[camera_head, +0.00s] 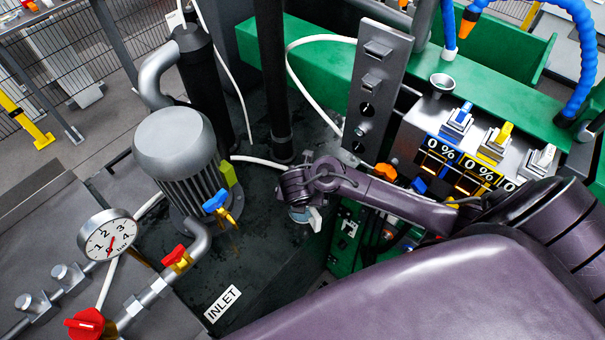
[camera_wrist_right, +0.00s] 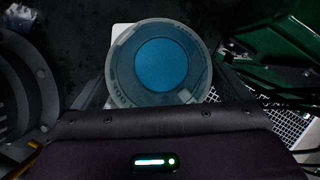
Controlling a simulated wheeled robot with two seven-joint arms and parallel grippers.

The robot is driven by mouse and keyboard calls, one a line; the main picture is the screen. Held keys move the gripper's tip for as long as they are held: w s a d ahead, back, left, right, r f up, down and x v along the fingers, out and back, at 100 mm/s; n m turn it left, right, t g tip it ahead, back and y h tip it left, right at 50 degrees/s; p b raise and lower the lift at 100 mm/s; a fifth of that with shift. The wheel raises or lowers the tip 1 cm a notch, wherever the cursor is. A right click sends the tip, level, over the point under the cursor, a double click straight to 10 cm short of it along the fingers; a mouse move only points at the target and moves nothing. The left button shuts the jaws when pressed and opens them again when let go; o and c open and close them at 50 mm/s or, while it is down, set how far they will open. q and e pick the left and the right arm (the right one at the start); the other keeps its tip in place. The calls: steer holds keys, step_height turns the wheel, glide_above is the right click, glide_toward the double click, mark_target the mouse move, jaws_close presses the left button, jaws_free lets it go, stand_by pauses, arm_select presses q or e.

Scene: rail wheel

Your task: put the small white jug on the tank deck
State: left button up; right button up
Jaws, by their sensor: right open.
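My right gripper (camera_head: 302,212) hangs over the dark tank deck (camera_head: 250,262), right of the grey motor. In the right wrist view the open right gripper (camera_wrist_right: 160,98) has a round jug (camera_wrist_right: 120,75) between its fingers. The jug is seen from above, with a pale translucent rim, scale marks and a blue inside. In the head view only a small pale part of the jug (camera_head: 315,220) shows below the gripper; the hand hides the rest. I cannot tell whether the fingers touch it. My left gripper is not in view.
The grey motor (camera_head: 180,150), a blue-handled tap (camera_head: 216,203) and a red-handled valve (camera_head: 178,260) stand left of the gripper. A dark upright pipe (camera_head: 272,80) and a grey metal plate (camera_head: 377,85) rise behind. Bare deck lies around the INLET label (camera_head: 222,303).

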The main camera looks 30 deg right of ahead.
steer(key=p+v, duration=0.4)
steer(key=v, duration=0.8)
steer(key=shift+r+p, duration=0.2)
steer(key=shift+p, duration=0.1)
steer(key=shift+w, duration=0.1)
